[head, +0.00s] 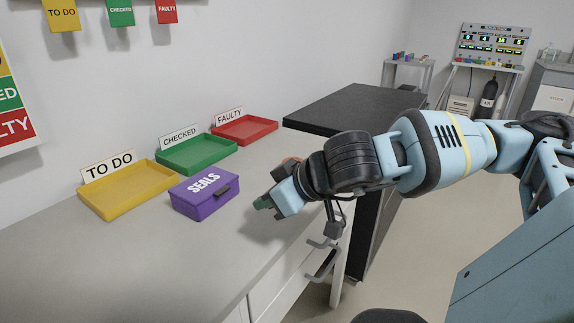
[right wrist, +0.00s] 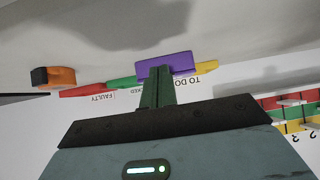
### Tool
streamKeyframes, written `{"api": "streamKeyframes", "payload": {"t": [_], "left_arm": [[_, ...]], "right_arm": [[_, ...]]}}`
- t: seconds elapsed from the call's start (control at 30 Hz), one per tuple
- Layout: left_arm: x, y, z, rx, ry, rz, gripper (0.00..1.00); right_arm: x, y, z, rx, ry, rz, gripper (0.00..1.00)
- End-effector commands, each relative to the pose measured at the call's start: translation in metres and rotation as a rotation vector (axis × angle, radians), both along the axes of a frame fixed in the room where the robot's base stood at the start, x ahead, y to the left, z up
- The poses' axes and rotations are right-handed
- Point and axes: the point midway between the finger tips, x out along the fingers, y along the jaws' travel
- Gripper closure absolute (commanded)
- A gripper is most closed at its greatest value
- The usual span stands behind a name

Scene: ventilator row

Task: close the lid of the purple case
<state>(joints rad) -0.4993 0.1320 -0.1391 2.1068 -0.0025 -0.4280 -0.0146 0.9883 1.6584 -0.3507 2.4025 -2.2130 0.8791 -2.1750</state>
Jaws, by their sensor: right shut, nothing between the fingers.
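The purple case (head: 203,203), with SEALS on its lid (head: 204,182) and a dark latch (head: 222,191) at the front, sits on the grey counter. Its lid lies down flat on the body and looks closed; I cannot tell whether the latch is fastened. My right gripper (head: 263,203) is to the right of the case, apart from it, with its fingers shut and empty. In the right wrist view the green fingers (right wrist: 157,90) overlap the purple case (right wrist: 168,64) beyond them. My left gripper is not in view.
A yellow TO DO tray (head: 128,201), green CHECKED tray (head: 197,164) and red FAULTY tray (head: 245,137) stand behind the case along the wall. An orange and black object (right wrist: 53,76) is on the counter. A dark-topped cabinet (head: 340,107) rises at the right. The front-left counter is clear.

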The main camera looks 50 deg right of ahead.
Motion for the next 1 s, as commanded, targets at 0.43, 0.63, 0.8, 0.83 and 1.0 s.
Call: {"api": "streamKeyframes", "payload": {"t": [0.43, 0.63, 0.8, 0.83, 1.0], "left_arm": [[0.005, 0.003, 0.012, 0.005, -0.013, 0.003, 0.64], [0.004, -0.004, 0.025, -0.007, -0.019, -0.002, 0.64], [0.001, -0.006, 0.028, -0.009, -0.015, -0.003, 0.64], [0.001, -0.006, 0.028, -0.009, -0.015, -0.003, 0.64], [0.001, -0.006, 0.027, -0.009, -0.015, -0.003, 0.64]], "right_arm": [[-0.031, -0.005, -0.006, 0.0, -0.002, -0.004, 1.0], [-0.04, -0.005, -0.011, 0.0, -0.003, -0.002, 1.0], [-0.045, -0.005, -0.014, 0.002, -0.001, -0.001, 1.0], [-0.045, -0.005, -0.015, 0.002, -0.001, -0.001, 1.0], [-0.045, -0.005, -0.016, 0.001, -0.001, -0.001, 1.0]]}}
